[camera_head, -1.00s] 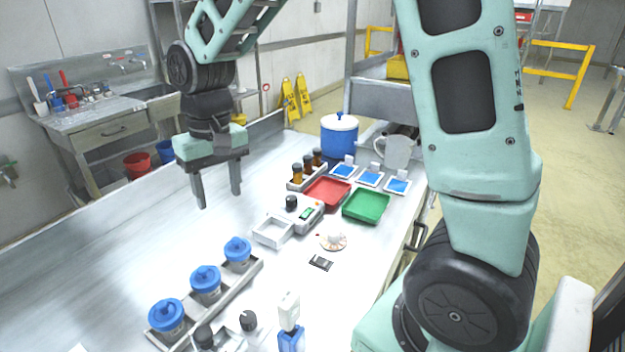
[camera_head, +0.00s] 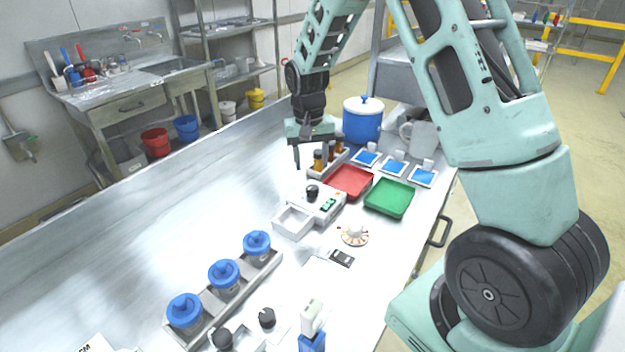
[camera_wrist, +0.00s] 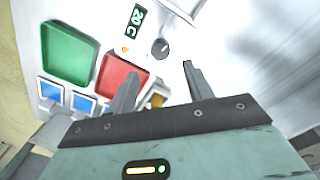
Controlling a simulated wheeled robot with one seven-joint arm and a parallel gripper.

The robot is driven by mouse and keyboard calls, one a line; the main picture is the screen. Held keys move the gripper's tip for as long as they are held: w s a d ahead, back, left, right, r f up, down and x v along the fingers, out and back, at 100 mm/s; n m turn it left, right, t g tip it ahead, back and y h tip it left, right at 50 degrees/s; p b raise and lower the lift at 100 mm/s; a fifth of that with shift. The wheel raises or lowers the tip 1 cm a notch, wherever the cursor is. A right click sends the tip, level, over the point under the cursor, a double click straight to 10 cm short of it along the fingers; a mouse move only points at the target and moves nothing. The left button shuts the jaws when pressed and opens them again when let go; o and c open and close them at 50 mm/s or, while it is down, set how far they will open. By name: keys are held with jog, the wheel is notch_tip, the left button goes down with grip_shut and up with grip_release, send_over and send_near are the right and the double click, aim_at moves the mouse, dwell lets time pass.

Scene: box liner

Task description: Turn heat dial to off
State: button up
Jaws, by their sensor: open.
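A white device (camera_head: 325,203) with a small green display and a dark round knob (camera_head: 312,190) stands mid-table. In the wrist view its display (camera_wrist: 133,22) reads about 20 C, and the knob (camera_wrist: 160,48) sits just beyond my fingertips. A pale round dial (camera_head: 355,234) with coloured marks round its rim lies nearer the front; I cannot tell which of the two is the heat dial. My gripper (camera_head: 313,164) is open and empty, pointing down, above and behind the device. Its two fingers also show in the wrist view (camera_wrist: 160,74), apart from the knob.
Brown bottles (camera_head: 319,160) in a rack stand close to my gripper. Blue-lidded jars (camera_head: 224,275) stand front left. The left of the table is clear.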

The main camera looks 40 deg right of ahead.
aim_at(312, 187)
notch_tip(312, 187, down, 8)
jog(key=shift+d+r+p, duration=0.1)
jog(key=shift+p, duration=0.6)
jog(key=c, duration=1)
